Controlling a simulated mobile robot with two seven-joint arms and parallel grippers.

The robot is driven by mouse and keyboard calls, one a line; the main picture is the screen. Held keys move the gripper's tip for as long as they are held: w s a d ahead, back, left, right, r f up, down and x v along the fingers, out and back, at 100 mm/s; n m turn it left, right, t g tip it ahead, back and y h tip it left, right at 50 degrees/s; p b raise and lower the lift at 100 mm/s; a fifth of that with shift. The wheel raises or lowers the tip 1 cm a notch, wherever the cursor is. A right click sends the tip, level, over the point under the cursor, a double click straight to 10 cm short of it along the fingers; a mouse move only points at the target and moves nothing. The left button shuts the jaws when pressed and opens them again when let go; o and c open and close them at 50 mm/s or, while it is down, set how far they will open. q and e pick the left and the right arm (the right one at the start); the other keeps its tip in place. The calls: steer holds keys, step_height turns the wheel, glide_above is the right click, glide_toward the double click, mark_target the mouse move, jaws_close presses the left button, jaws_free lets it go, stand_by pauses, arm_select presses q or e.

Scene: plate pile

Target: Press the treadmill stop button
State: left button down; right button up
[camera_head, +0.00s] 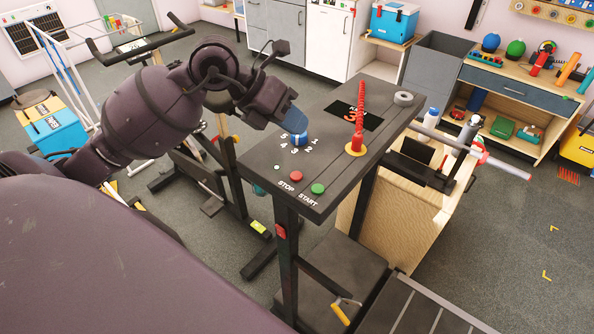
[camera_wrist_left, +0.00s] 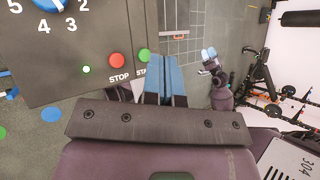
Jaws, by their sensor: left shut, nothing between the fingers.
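The treadmill console (camera_head: 262,170) carries a red STOP button (camera_head: 296,176) near its front corner, with a green START button (camera_head: 318,189) beside it. A blue dial (camera_head: 300,139) with numbers sits farther back. My left gripper (camera_head: 293,117) is shut and empty, its blue fingers above the console close to the dial in the head view. In the left wrist view the red STOP button (camera_wrist_left: 117,60) lies left of my shut left gripper (camera_wrist_left: 165,65), and the green START button (camera_wrist_left: 144,55) is partly beside its fingers. My right gripper (camera_wrist_left: 209,55) shows small there; its opening is unclear.
A small green light (camera_head: 277,167) lies left of STOP. An exercise bike and a shelf of gear stand behind.

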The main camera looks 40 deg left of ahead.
arm_select(q)
steer(key=shift+f, duration=0.15)
arm_select(e)
steer(key=shift+w+r, duration=0.1)
arm_select(q)
steer(key=b, duration=0.5)
glide_above(295, 173)
step_height(295, 173, down, 8)
steer(key=shift+r, duration=0.15)
steer(key=shift+f+b, duration=0.35)
steer(key=shift+f, duration=0.15)
arm_select(e)
step_height(295, 173, down, 6)
steer(key=shift+f, duration=0.2)
steer(key=shift+s+f, duration=0.15)
steer(key=shift+s, duration=0.15)
arm_select(q)
steer(key=shift+s, duration=0.1)
arm_select(e)
steer(key=shift+s+f+g, duration=0.3)
steer(key=shift+s, duration=0.15)
